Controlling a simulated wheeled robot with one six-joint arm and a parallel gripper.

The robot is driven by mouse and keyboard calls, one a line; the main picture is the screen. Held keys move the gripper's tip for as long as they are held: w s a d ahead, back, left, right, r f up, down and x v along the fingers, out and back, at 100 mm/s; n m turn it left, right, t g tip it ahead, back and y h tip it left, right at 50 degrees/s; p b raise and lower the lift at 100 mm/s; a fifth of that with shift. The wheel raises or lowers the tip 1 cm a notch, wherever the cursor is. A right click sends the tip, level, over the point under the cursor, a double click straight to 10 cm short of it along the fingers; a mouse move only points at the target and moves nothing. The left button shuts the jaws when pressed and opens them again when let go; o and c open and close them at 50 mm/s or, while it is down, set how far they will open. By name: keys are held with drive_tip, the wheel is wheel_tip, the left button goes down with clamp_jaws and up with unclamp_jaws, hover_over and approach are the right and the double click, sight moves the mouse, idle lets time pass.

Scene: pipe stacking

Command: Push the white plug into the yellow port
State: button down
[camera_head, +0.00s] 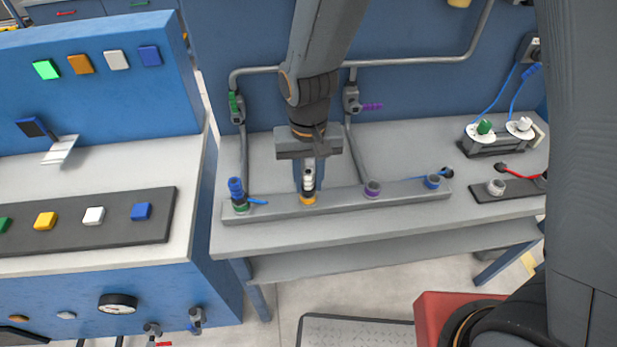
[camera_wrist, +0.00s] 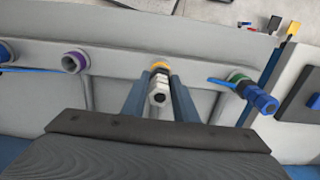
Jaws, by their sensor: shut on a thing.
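The white plug (camera_head: 308,180) stands upright between the fingers of my gripper (camera_head: 308,186), directly over the yellow port (camera_head: 308,200) on the grey bar. In the wrist view the white plug (camera_wrist: 159,94) is held between the two blue-grey fingers of my gripper (camera_wrist: 160,88). The rim of the yellow port (camera_wrist: 160,65) shows just beyond the plug's far end. The plug's lower end meets or lies very close to the port; how deep it sits cannot be told.
A purple port (camera_head: 372,188) and a blue port (camera_head: 432,181) are open to the right. Grey pipes with valves run behind the bar (camera_head: 340,197).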

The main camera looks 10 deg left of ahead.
drive_tip(key=shift+f, duration=0.2)
drive_tip(key=c, duration=1.3)
unclamp_jaws()
drive_tip(key=shift+c, duration=0.2)
drive_tip(key=shift+r, duration=0.1)
drive_tip(key=shift+r+b, duration=0.7)
drive_tip(key=shift+r, duration=3.15)
drive_tip(key=s+d+m+t, duration=0.1)
drive_tip(key=s+d+m, duration=0.1)
drive_tip(key=d, duration=2.2)
drive_tip(key=shift+s+r+m, duration=0.15)
drive_tip(key=shift+s+m, duration=0.1)
drive_tip(key=shift+m, duration=0.05)
